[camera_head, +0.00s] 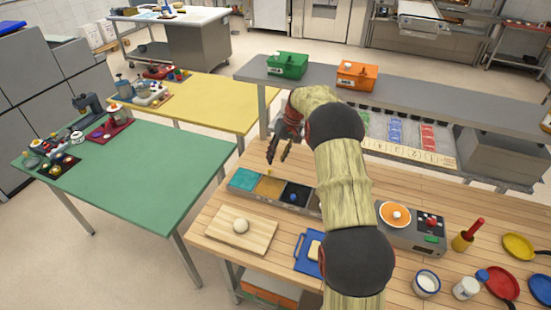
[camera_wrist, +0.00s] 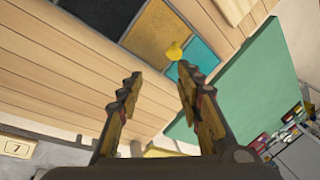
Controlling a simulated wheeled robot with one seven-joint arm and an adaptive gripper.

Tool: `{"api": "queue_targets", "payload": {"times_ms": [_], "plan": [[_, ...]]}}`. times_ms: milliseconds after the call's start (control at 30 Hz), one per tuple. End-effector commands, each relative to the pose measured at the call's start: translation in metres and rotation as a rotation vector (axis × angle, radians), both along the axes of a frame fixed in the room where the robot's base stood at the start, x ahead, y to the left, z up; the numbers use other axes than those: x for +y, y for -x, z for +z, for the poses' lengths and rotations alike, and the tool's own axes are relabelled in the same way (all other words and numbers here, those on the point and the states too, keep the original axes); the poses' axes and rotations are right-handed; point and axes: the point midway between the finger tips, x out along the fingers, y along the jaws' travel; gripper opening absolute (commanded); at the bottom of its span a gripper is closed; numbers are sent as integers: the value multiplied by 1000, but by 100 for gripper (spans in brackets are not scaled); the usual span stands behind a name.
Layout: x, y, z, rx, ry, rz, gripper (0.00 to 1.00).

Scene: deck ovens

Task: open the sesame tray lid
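A row of trays stands on the wooden worktop, with a teal section (camera_head: 243,179), a mustard-yellow section (camera_head: 269,187) and a black section (camera_head: 295,194). I see no label that tells which one is the sesame tray. In the wrist view a yellow knob (camera_wrist: 174,52) shows near the border of the mustard section (camera_wrist: 158,30) and the teal section (camera_wrist: 202,55). My gripper (camera_head: 277,154) is open and empty above and behind the row. In the wrist view its fingers (camera_wrist: 158,75) are spread, with the knob beyond them. My arm hides the row's right end.
A cutting board (camera_head: 255,232) with a dough ball lies in front of the trays. A blue board (camera_head: 305,255) lies beside my arm. The grey shelf (camera_head: 420,95) behind carries a green bin (camera_head: 287,65) and an orange bin (camera_head: 356,76). A green table (camera_head: 130,170) stands left.

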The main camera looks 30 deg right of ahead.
Motion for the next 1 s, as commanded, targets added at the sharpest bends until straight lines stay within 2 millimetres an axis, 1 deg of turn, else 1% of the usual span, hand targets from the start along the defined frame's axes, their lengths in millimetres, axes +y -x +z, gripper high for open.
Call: {"api": "queue_targets", "payload": {"times_ms": [100,800,1000], "plan": [[-4,-1,9,0,0,0,36],[-25,-2,47,-1,1,0,36],[-27,-2,49,0,0,0,36]]}}
